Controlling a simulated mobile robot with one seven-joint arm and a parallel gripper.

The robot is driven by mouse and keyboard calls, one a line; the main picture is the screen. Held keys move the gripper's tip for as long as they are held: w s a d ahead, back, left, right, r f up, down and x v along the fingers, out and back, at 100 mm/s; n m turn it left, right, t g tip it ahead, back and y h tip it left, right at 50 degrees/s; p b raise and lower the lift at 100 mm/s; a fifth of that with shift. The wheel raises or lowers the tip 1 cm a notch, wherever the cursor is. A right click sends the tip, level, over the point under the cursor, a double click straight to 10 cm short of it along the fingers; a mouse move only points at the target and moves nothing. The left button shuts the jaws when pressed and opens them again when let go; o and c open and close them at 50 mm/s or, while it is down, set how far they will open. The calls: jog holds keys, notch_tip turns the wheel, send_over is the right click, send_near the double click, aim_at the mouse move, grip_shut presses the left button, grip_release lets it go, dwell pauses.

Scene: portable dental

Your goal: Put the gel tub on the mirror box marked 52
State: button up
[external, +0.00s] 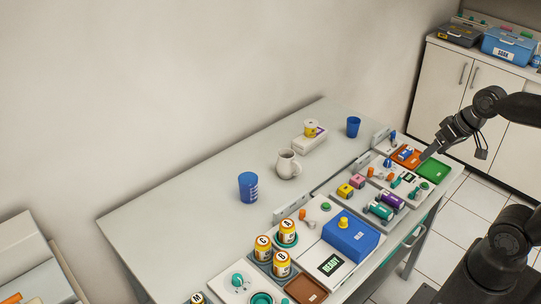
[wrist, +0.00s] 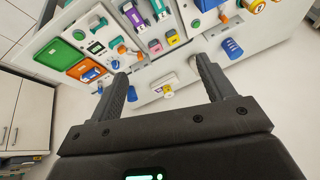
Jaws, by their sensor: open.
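A small white-lidded tub with a yellow band (external: 310,128), which looks like the gel tub, stands upright on a low white box (external: 308,144) at the back of the table. They also show in the wrist view as the tub (wrist: 168,88) and its box (wrist: 157,97). I cannot read a 52 on this box or any other, so I cannot tell which is the mirror box. My gripper (external: 428,154) is open and empty above the right end of the table, well apart from the tub. Its two fingers (wrist: 160,70) frame the table in the wrist view.
A blue cup (external: 353,127), a white mug (external: 287,164) and another blue cup (external: 248,186) stand on the table. Trays with coloured parts, a blue box (external: 352,237) and several orange-banded jars line the front edge. The table's left half is clear.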

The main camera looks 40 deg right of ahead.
jog(key=shift+s+d+f+n+t+h, duration=0.1)
jog(key=shift+s+d+n+h, duration=0.25)
jog(key=shift+s, duration=0.35)
jog(key=shift+s+d+f+n+t+h, duration=0.1)
jog(key=shift+s+d+f+n, duration=0.1)
jog(key=shift+s+n, duration=0.4)
jog(key=shift+s+d+f+n+t+h, duration=0.15)
jog(key=shift+s+d+n, duration=0.1)
jog(key=shift+s, duration=0.55)
jog(key=shift+r, duration=0.1)
